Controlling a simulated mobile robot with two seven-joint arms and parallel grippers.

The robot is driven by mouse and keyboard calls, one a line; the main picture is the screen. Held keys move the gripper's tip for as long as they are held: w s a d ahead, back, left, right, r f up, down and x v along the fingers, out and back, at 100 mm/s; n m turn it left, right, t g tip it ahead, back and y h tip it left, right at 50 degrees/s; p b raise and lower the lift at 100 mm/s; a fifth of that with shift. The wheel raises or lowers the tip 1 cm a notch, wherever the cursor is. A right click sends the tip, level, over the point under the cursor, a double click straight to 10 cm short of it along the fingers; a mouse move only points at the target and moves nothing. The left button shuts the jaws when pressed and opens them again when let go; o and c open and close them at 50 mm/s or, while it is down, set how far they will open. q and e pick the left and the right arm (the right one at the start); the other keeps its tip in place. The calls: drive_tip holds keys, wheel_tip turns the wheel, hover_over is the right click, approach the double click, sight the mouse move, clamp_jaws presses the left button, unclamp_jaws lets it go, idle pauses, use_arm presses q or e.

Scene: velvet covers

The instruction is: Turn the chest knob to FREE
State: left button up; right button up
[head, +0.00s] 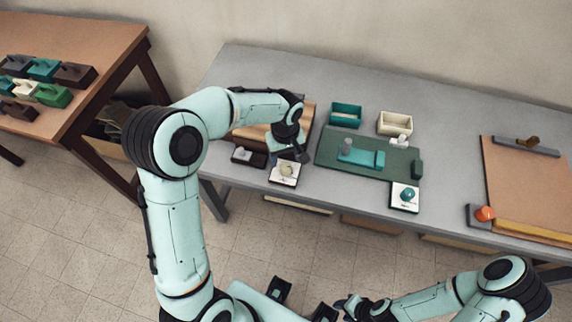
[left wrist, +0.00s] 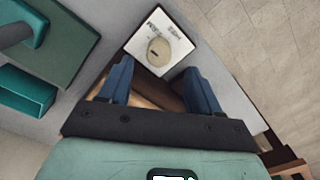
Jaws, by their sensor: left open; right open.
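A cream round knob (head: 286,170) sits on a white plate at the table's front edge, in front of a brown wooden chest (head: 252,133). In the left wrist view the knob (left wrist: 159,51) has a small dark mark on its face, and its white plate (left wrist: 146,36) carries small dark lettering that I cannot read surely. My left gripper (left wrist: 157,77) is open, its two blue fingers apart just short of the knob and not around it. In the head view my left gripper (head: 290,155) is above and behind the knob. My right gripper (head: 346,304) is low at the bottom, away from the table.
A green mat (head: 330,160) with a teal block (head: 360,157) lies right of the chest. A teal knob (head: 408,194) stands on another white plate. Teal (head: 346,115) and cream (head: 395,123) boxes stand behind. An orange knob (head: 484,213) is beside a brown board (head: 530,185).

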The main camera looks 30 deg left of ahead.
sight(286, 166)
use_arm(q)
wheel_tip(286, 166, down, 6)
idle(0.4)
drive_tip(key=c, duration=1)
